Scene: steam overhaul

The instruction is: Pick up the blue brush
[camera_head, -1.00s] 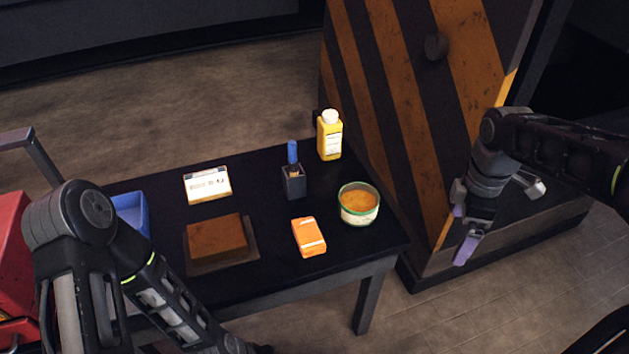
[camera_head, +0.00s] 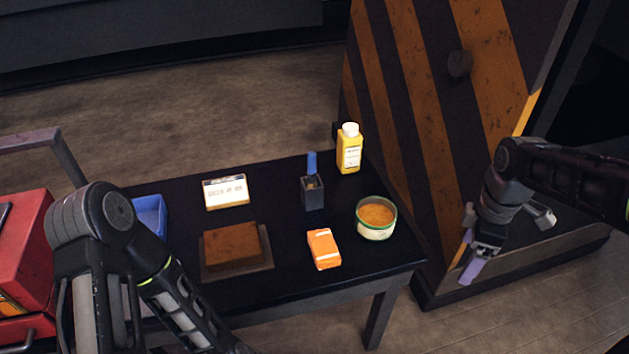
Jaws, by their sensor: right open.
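The blue brush (camera_head: 312,164) stands upright with its blue handle up in a small dark square holder (camera_head: 312,193) on the black table (camera_head: 290,235). My right gripper (camera_head: 508,243) is open and empty, off the table's right side, well to the right of the brush and in front of the striped block. My left arm comes in at the lower left, over the table's front left part. Its gripper is outside the picture.
An open tin (camera_head: 376,218), an orange packet (camera_head: 323,248), a brown block on a tray (camera_head: 233,245), a white-labelled box (camera_head: 225,192) and a blue bin (camera_head: 151,215) share the table. A striped block (camera_head: 430,110) stands right.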

